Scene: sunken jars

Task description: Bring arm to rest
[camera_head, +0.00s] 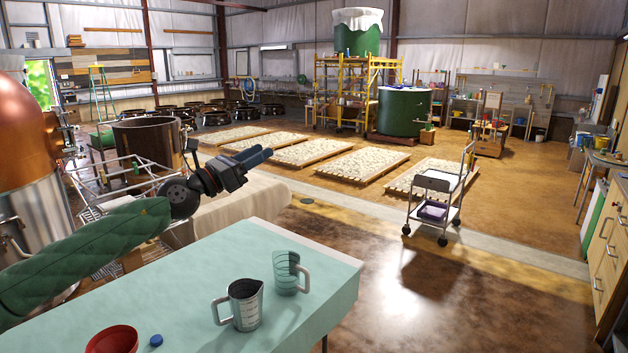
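My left arm comes in from the left in a green quilted sleeve. My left gripper (256,158) is raised in the air beyond the far edge of the pale green table (190,287), pointing to the right. Its blue-grey fingers lie close together, and nothing shows between them; the view is too small to tell whether a gap remains. It is apart from the table and the things on it. My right gripper and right arm are not in this view.
On the table stand a metal measuring jug (244,304), a clear measuring jug (287,273), a red bowl (112,341) and a small blue cap (156,340). A copper-topped vessel (22,135) stands at left. A wheeled cart (435,205) stands beyond. Floor right of the table is clear.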

